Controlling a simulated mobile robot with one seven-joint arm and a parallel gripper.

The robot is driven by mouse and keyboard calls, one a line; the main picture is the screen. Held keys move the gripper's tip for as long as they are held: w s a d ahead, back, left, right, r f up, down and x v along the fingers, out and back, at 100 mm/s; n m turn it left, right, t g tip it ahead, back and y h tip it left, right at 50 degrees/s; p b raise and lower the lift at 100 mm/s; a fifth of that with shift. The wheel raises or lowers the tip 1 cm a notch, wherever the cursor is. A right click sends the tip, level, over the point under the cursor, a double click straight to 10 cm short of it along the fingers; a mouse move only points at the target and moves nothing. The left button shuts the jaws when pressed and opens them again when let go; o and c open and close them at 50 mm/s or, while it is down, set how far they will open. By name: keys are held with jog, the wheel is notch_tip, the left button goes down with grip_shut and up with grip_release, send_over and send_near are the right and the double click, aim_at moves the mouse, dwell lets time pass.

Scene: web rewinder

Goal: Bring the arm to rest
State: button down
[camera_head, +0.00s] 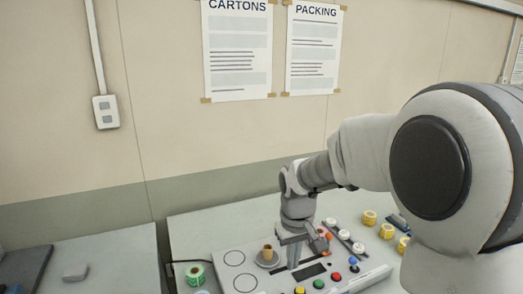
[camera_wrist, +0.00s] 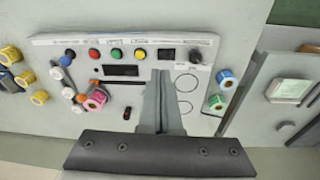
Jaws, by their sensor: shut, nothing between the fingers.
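My gripper (camera_head: 293,258) points down over the rewinder panel (camera_head: 232,262) in the head view. In the wrist view its two fingers (camera_wrist: 160,78) are together, with nothing between them. They appear over the panel, near two drawn circles, and cover part of its face. My arm reaches in from the right of the head view and is bent at the elbow. I cannot tell exactly how high the fingertips are above the panel.
A brown core (camera_head: 267,252) stands on the panel left of my gripper. Coloured buttons (camera_head: 318,284) line its front. A green roll (camera_head: 195,272) lies at left, and several yellow rolls (camera_head: 387,231) at right. A wall with posters (camera_head: 237,50) is behind.

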jog(key=s+d+r+m+t, duration=0.1)
jog(key=s+d+r, duration=0.1)
jog(key=s, duration=0.5)
jog(key=s+d+r+m+t, duration=0.1)
jog(key=s+d+r, duration=0.1)
jog(key=s+r, duration=0.3)
jog(key=s+d+r+m+t, duration=0.1)
jog(key=s+r, duration=0.3)
jog(key=s, duration=0.5)
jog(key=shift+d+t, duration=0.6)
jog(key=shift+d, duration=0.2)
jog(key=shift+r, duration=0.1)
